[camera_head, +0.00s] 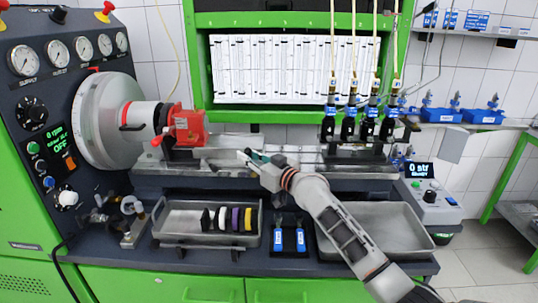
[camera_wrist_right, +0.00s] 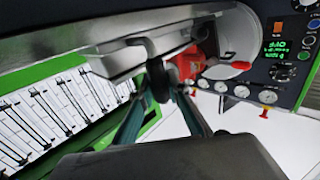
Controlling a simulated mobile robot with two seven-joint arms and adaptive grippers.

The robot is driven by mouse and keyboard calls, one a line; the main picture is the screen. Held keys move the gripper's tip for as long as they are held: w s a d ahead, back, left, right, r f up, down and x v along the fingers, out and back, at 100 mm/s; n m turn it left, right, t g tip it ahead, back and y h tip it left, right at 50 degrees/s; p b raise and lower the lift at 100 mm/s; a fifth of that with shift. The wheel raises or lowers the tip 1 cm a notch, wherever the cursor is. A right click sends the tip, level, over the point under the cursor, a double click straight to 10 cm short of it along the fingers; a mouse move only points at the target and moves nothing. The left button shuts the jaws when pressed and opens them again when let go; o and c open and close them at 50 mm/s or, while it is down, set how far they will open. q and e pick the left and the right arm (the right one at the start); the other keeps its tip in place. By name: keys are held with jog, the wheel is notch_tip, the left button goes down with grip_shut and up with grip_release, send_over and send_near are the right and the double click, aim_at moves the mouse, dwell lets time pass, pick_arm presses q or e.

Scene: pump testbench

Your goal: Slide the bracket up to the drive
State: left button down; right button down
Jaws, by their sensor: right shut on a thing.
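The drive (camera_head: 105,112) is a big pale round housing at the left, with a dark and red-banded shaft end pointing right. The red bracket (camera_head: 188,128) stands upright on the metal bed (camera_head: 320,157), right at the shaft end; I cannot tell if they touch. It also shows in the right wrist view (camera_wrist_right: 190,62). My right gripper (camera_head: 252,157) is over the bed, right of the bracket. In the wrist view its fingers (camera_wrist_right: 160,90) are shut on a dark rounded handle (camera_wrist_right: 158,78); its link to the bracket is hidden. My left gripper is out of view.
A tray (camera_head: 170,235) with several coloured discs and an empty tray (camera_head: 415,225) sit below the bed. Hanging hose fittings (camera_head: 348,125) crowd the bed's right back. The control panel (camera_head: 50,110) stands at the left.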

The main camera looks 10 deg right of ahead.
jog(key=shift+w+a, duration=0.1)
jog(key=shift+a, duration=0.35)
jog(key=c, duration=1.9)
grip_release()
jog(key=shift+d, duration=0.1)
jog(key=shift+d, duration=0.1)
jog(key=shift+s+d, duration=0.1)
jog(key=shift+s, duration=0.15)
jog(key=v, duration=1.1)
jog(key=shift+s, duration=0.25)
